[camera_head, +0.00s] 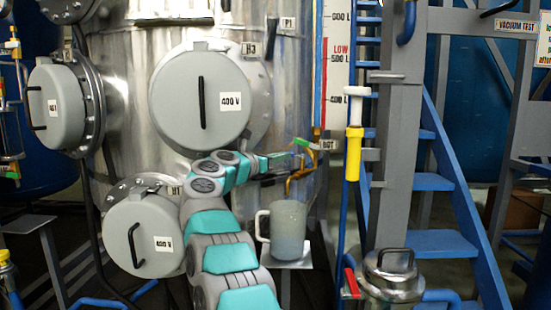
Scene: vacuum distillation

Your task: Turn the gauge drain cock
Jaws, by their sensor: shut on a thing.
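The gauge drain cock (302,173) is a small brass-coloured fitting with bent tubing at the foot of the level gauge (323,85), beside a small tag. A green piece (300,143) sits just above it. My arm reaches up from the bottom of the view, and my gripper (287,172) is at the cock's left side, shut on it. The fingertips are small and dark here, so the exact grip and the cock's angle are hard to make out.
A grey jug (288,228) stands on a small shelf (292,263) below the cock. A yellow and white tool (354,140) hangs to the right, near a grey post (397,150) and blue stairs (440,185). The steel vessel with its round covers (178,105) stands behind my arm.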

